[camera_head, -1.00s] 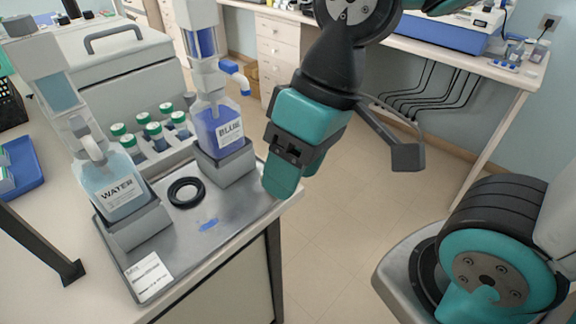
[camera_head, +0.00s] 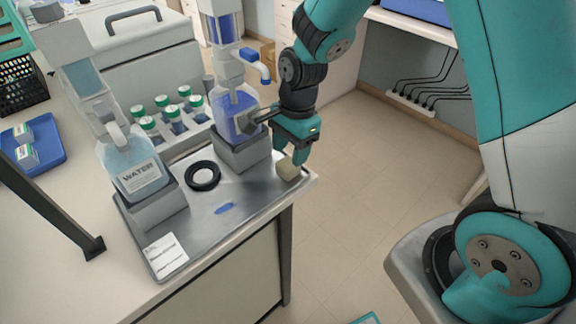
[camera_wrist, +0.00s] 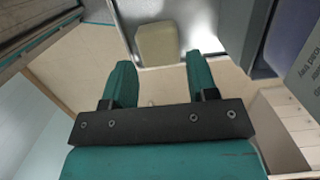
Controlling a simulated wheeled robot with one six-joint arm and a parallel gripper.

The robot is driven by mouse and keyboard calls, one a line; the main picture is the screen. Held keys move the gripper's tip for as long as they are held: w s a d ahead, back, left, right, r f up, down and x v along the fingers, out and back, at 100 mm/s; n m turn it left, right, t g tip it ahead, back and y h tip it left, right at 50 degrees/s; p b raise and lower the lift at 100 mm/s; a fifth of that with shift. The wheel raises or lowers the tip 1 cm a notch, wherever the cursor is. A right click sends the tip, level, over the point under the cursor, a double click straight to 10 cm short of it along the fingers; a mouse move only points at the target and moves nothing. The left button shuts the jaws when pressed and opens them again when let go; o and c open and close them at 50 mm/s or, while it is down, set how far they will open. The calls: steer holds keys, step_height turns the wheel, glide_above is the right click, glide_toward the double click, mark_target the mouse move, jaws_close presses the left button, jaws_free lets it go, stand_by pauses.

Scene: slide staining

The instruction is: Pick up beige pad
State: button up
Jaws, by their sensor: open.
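The beige pad (camera_head: 288,170) is a small block at the right corner of the metal tray, near the table edge. My gripper (camera_head: 291,155) is just above and behind it in the head view and covers part of it. In the wrist view the pad (camera_wrist: 158,44) lies beyond the fingertips, roughly centred between them. My gripper (camera_wrist: 158,75) is open there, with two teal fingers apart and nothing between them.
The metal tray (camera_head: 245,199) also holds a blue bottle (camera_head: 236,112) close left of my gripper, a water bottle (camera_head: 130,160), a black ring (camera_head: 203,176) and a label card (camera_head: 166,255). Several green-capped vials (camera_head: 148,123) stand behind. Floor lies open beyond the table edge.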

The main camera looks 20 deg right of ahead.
mark_target(288, 163)
steer(key=f, duration=0.4)
steer(key=shift+s+a+f, duration=0.1)
steer(key=shift+s+a, duration=0.1)
steer(key=shift+a, duration=0.15)
steer(key=c, duration=0.5)
steer(key=shift+p, duration=0.35)
steer(key=shift+c, duration=0.2)
